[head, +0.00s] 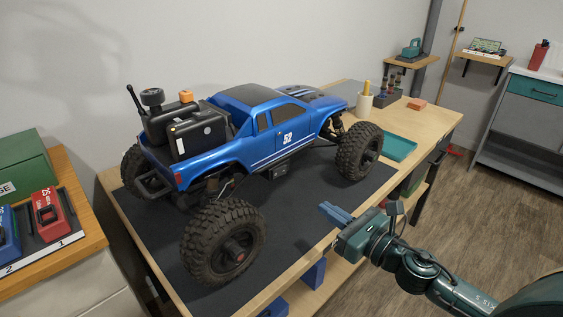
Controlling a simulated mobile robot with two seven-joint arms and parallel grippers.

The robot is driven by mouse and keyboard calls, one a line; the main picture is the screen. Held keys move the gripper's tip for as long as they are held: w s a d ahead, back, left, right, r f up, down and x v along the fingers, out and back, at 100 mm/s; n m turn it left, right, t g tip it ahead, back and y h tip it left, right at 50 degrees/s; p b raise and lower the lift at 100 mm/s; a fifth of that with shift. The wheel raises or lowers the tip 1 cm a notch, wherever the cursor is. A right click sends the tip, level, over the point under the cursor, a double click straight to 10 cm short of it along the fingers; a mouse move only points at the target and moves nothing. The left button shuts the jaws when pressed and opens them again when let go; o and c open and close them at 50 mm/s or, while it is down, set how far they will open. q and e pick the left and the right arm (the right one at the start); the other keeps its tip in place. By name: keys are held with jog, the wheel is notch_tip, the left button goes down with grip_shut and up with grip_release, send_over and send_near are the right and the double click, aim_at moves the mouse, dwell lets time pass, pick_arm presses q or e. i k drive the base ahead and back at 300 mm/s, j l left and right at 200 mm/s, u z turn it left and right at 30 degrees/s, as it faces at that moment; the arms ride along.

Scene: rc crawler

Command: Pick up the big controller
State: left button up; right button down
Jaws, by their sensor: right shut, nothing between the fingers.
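No thing in the head view is plainly the big controller. A black boxy unit (190,135) with a round grey part, an orange part and a thin antenna beside it sits in the rear bed of a blue crawler truck (262,135); I cannot tell whether it includes the controller. The truck stands on a dark mat (290,220) on the wooden workbench. My right gripper (324,208) is shut and empty, over the bench's front edge, right of the truck's near rear wheel and apart from it. My left gripper is not in view.
A teal tray (398,148), a cup with a yellow handle (364,104) and an orange block (417,104) are at the bench's far end. A side cabinet at left bears a red charger-like unit (48,212) and a green box (22,165). Floor is clear at right.

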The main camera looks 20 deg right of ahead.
aim_at(174, 123)
jog(key=k+l, duration=0.3)
jog(key=k, duration=0.15)
jog(key=k+l, duration=0.25)
jog(key=k, duration=0.25)
